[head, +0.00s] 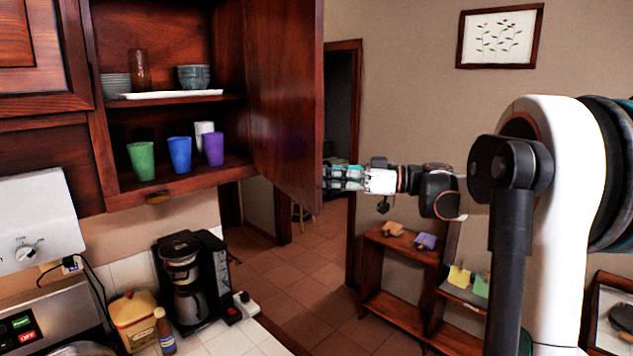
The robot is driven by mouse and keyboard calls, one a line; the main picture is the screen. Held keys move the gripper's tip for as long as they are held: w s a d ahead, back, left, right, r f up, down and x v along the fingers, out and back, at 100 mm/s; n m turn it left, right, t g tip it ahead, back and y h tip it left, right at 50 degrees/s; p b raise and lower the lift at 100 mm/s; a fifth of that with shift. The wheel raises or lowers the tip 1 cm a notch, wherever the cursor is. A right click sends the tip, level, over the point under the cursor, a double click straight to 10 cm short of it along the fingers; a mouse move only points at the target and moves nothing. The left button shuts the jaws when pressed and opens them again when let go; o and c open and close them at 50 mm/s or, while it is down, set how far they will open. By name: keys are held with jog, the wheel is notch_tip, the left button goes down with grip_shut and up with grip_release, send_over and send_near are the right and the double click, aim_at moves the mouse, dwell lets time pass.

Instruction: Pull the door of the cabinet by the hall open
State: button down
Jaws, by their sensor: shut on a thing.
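The dark wood cabinet door (285,90) in the head view stands swung out from the upper cabinet (97,150), and its inner face shows. The shelves inside are in plain view. My gripper (332,178) is at the door's outer edge, near its lower corner, reaching in from the right. Its fingertips pass partly behind the door. It is shut on a part of the door, likely the handle, which the door itself hides.
Green (141,161), blue (179,154) and purple cups (214,148) stand on the lower shelf. A coffee maker (185,280) stands on the counter below. A low wooden shelf unit (400,312) is under my arm. A doorway (340,110) and open tiled floor lie behind the door.

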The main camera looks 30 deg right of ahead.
jog(key=shift+d, duration=0.3)
jog(key=c, duration=1.7)
grip_release()
jog(key=v, duration=1.2)
